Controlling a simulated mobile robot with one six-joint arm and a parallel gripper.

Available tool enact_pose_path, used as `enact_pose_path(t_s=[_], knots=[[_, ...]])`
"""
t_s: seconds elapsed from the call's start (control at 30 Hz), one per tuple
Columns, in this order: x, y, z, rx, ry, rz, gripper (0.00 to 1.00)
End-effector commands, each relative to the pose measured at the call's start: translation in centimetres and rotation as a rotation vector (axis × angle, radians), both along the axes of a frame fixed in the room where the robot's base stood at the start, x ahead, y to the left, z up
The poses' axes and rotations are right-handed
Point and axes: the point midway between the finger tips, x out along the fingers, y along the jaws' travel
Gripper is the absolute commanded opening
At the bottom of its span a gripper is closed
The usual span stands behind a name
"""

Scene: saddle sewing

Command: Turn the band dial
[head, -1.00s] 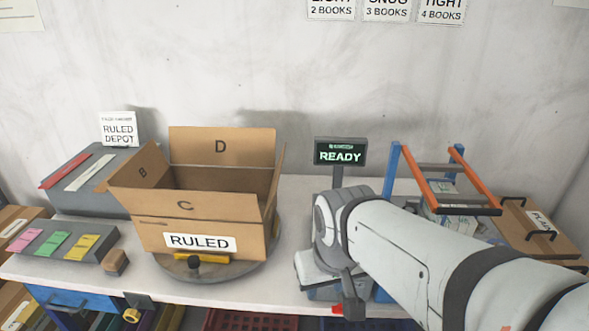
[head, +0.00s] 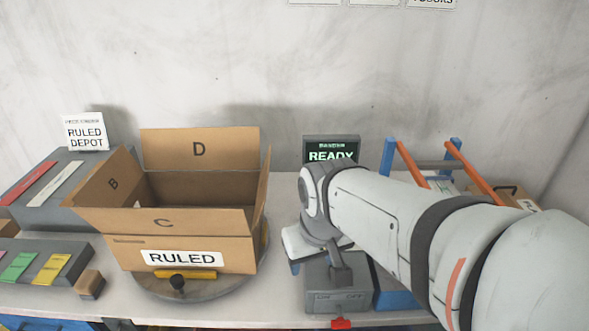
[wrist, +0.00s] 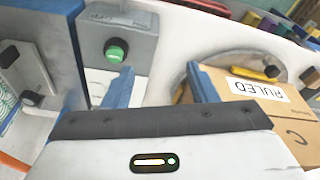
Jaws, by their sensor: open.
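My gripper (wrist: 160,90) is open and empty, its two blue fingers apart in the wrist view. A grey control box with a round green knob (wrist: 116,50) lies beyond the left finger, apart from the fingers. The grey box (head: 322,296) also shows in the head view below my wrist, with faint lettering on top. I cannot tell for certain that the green knob is the band dial. In the head view my wrist hides most of the gripper and part of the box. A lit screen (head: 331,150) behind my wrist reads READY.
An open cardboard box labelled RULED (head: 130,252) stands on a round turntable (head: 205,290) left of my arm. A blue frame with orange rails (head: 478,182) is at the right. A grey holder with coloured cards (head: 45,248) is at the left.

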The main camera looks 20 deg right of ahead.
Motion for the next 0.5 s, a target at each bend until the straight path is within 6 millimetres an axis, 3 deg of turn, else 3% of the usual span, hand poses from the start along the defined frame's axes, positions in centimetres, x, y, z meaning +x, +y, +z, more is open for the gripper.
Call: enact_pose_path(t_s=[0.07,0.17,0.3,0.5], knots=[[1.8,0.5,1.0,-0.011,0.023,0.019,0.59],[4.9,-0.8,2.1,-0.030,0.059,0.088,0.61],[9.7,-3.9,2.6,-0.048,0.117,0.204,0.61],[15.1,-8.8,1.6,-0.052,0.182,0.353,0.61]])
